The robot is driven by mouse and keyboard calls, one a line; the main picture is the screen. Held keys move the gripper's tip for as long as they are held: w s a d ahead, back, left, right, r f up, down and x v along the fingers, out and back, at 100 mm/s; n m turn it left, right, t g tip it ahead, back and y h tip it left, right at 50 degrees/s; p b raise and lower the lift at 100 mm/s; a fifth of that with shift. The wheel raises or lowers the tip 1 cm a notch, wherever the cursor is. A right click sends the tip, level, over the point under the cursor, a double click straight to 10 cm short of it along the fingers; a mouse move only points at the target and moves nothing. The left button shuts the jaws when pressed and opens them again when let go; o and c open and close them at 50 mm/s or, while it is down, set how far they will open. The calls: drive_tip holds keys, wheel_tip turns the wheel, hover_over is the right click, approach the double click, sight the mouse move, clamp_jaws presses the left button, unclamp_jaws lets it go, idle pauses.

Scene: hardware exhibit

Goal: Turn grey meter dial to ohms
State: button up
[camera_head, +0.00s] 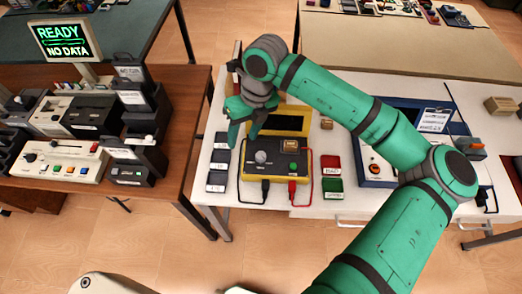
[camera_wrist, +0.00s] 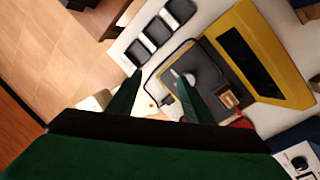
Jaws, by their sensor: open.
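The grey meter dial (camera_head: 261,157) is a round knob on the left of the dark panel of a yellow-edged meter (camera_head: 277,178). In the wrist view the dial (camera_wrist: 188,79) shows pale, close to the tip of the right-hand finger. My gripper (camera_head: 243,140) is open and empty, pointing down above the meter's upper left corner. In the wrist view my gripper (camera_wrist: 158,74) has its fingers apart, with the dial just outside them to the right. I cannot tell how high the fingertips are, or which setting the dial points to.
Dark grey blocks (camera_head: 217,178) line the meter's left side. Black and red leads (camera_head: 303,189) run at its front. A red block (camera_head: 331,165) and a green block (camera_head: 332,188) lie to its right. A blue-edged device stands farther right, partly behind my arm.

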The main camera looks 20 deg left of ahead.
drive_tip(key=t+h, duration=0.1)
drive_tip(key=h, duration=0.1)
hover_over(261, 154)
drive_tip(key=shift+m, duration=0.3)
wheel_tip(261, 154, down, 11)
drive_tip(key=shift+r, duration=0.15)
drive_tip(key=shift+c, duration=0.4)
drive_tip(key=c, duration=1)
